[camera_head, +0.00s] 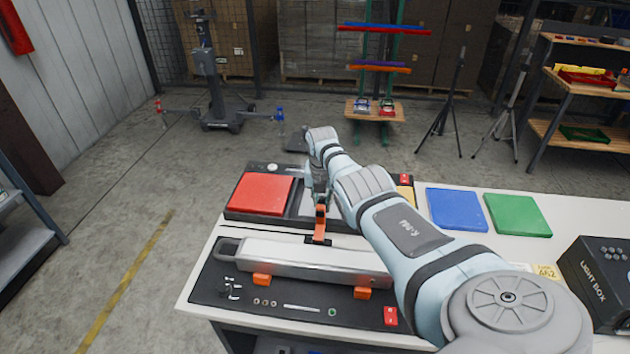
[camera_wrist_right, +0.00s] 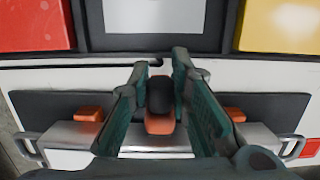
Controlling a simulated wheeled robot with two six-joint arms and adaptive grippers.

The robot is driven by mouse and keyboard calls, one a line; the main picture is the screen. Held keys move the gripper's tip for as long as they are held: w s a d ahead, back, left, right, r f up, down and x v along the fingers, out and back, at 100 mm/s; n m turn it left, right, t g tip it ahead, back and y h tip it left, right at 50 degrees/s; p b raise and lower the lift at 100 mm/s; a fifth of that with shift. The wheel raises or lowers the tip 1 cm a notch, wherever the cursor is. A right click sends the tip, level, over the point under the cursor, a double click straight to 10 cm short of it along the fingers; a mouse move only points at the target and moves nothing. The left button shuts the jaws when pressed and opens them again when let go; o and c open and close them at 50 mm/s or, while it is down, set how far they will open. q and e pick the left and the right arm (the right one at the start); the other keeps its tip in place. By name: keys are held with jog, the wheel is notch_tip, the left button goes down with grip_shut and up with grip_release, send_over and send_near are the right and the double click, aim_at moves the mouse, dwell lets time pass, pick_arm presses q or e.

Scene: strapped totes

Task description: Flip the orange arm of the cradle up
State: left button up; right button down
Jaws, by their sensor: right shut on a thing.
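The cradle's orange arm (camera_head: 320,222) stands upright behind a long silver case (camera_head: 310,260), at about the middle of its far side. My right gripper (camera_head: 319,187) reaches down from above and is shut on this arm. In the right wrist view the orange arm (camera_wrist_right: 160,124) and its black end lie between the two teal fingers of my right gripper (camera_wrist_right: 161,88). The case rests on a dark base board (camera_head: 210,285), with two orange blocks (camera_head: 262,280) at its near side. My own arm hides part of the board's right. My left gripper is not in view.
Behind the cradle a dark tray holds a red panel (camera_head: 262,194) and a yellow panel (camera_wrist_right: 283,25). A blue panel (camera_head: 456,210), a green panel (camera_head: 518,215) and a black light box (camera_head: 598,280) are at right. Small fittings and a red tag (camera_head: 390,316) lie in front.

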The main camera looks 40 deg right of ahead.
jog(key=shift+a+f, duration=0.1)
jog(key=c, duration=1.4)
grip_release()
jog(key=shift+c, duration=0.2)
notch_tip(320, 180, up, 12)
jog(key=s+a, duration=0.1)
jog(key=shift+s+a+f, duration=0.1)
